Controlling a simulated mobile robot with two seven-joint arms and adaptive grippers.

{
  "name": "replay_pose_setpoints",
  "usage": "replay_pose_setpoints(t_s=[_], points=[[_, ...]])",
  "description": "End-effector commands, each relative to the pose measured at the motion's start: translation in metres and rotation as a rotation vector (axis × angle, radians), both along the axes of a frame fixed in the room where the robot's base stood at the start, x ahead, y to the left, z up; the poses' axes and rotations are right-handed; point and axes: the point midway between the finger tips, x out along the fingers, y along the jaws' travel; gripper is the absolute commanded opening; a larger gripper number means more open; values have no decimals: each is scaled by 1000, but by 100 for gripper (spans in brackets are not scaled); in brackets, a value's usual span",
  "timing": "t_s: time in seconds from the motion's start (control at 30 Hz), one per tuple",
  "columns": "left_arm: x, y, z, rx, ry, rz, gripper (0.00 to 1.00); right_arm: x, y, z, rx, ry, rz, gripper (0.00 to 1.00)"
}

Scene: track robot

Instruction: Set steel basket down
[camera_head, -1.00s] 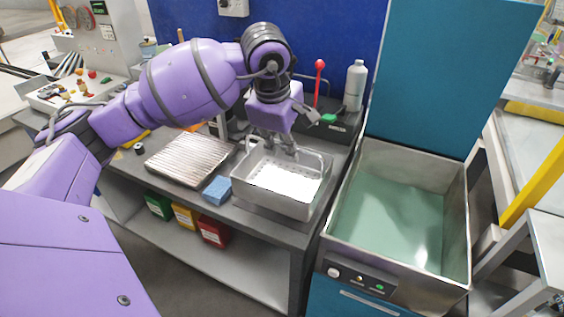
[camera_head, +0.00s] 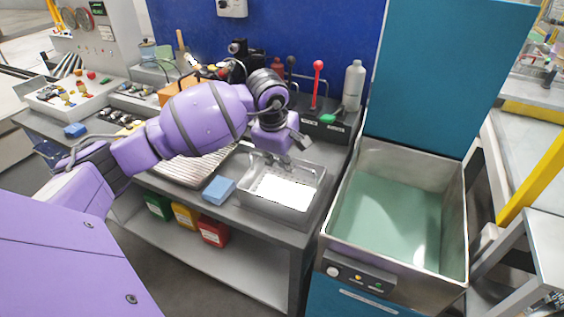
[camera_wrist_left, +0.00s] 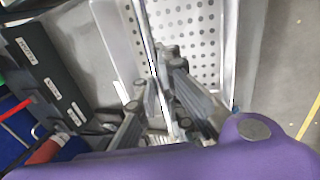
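The steel basket (camera_head: 283,208) is a box with a perforated bottom, at the right end of the grey bench in the head view. It appears level and low at the bench top; I cannot tell whether its base touches. My left gripper (camera_head: 268,157) is over its back left part, pointing down. In the left wrist view, the fingers of my left gripper (camera_wrist_left: 160,85) sit on both sides of a thin metal bar of the steel basket (camera_wrist_left: 190,30) and look closed on it. The basket's perforated floor shows beyond them. My right gripper is not in view.
A blue block (camera_head: 218,190) and a ribbed metal tray (camera_head: 182,170) lie left of the basket. A white bottle (camera_head: 354,85) and a red-knobbed lever (camera_head: 318,80) stand behind. An open tank (camera_head: 335,247) with greenish liquid is right, its teal lid (camera_head: 445,75) raised.

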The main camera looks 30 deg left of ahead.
Motion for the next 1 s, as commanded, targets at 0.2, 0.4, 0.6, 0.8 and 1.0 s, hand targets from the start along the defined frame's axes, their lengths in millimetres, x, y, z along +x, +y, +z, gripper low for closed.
replay_pose_setpoints(t_s=[0.2, 0.4, 0.6, 0.8, 1.0], points=[[0, 0, -5, 1, 0, 0, 0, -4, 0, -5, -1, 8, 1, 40], [0, 0, -4, 0, 0, 0, 25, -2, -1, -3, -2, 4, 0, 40], [0, 0, -4, 0, 0, 0, 25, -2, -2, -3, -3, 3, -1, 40], [0, -1, 3, -1, -2, 0, 25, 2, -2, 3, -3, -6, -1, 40], [-8, 0, 34, 3, -5, 0, 25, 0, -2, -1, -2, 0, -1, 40]])
